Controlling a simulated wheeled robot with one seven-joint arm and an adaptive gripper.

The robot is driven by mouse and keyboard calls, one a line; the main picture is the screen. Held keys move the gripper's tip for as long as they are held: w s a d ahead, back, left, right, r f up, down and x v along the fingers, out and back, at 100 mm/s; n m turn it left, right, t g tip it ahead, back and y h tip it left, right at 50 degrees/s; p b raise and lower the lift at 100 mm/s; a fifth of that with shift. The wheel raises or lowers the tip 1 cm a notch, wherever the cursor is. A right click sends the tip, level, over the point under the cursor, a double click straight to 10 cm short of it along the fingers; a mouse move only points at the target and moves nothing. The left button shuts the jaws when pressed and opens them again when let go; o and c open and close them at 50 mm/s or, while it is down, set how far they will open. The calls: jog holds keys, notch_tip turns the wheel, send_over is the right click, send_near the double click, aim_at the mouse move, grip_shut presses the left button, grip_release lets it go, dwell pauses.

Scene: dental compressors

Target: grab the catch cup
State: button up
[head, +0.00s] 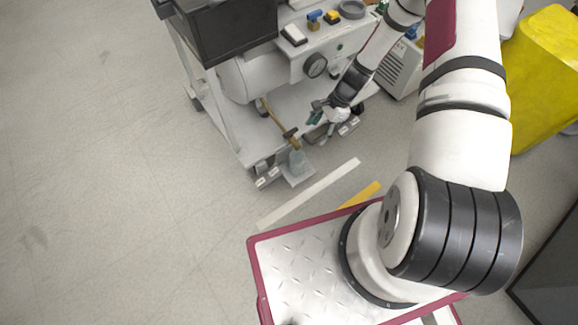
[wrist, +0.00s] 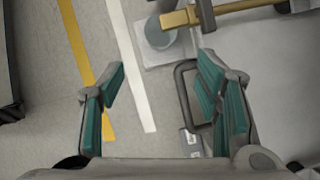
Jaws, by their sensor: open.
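The catch cup (head: 297,161) is a small, bluish translucent cup. It stands on a pale square plate (head: 299,180) on the floor side of the cart, below the end of a brass drain pipe (head: 270,115). In the wrist view the cup (wrist: 159,35) is at the top centre, partly covered by the brass pipe (wrist: 180,18). My gripper (wrist: 160,75) is open, with green-padded fingers and nothing between them. The cup lies beyond the fingertips, apart from them. In the head view my gripper (head: 316,114) is small, to the right of the pipe and above the cup.
The white compressor tank with a gauge (head: 315,66) stands on the cart above the pipe. A dark handle-like loop (wrist: 184,95) lies close by the right finger. White (head: 312,192) and yellow (head: 360,194) floor strips run nearby. Open floor lies to the left.

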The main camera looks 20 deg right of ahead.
jog(key=b, duration=0.4)
send_near(299, 156)
jog(key=s+a, duration=0.2)
jog(key=s, duration=0.1)
jog(key=shift+m, duration=0.3)
jog(key=shift+w+b+x, duration=0.2)
jog(key=shift+b+x, duration=0.6)
jog(key=shift+x, duration=0.75)
jog(key=shift+w+b+x, duration=0.25)
jog(key=shift+b+x, duration=0.55)
jog(key=shift+x, duration=0.75)
jog(key=shift+r, duration=0.15)
jog(key=c, duration=0.9)
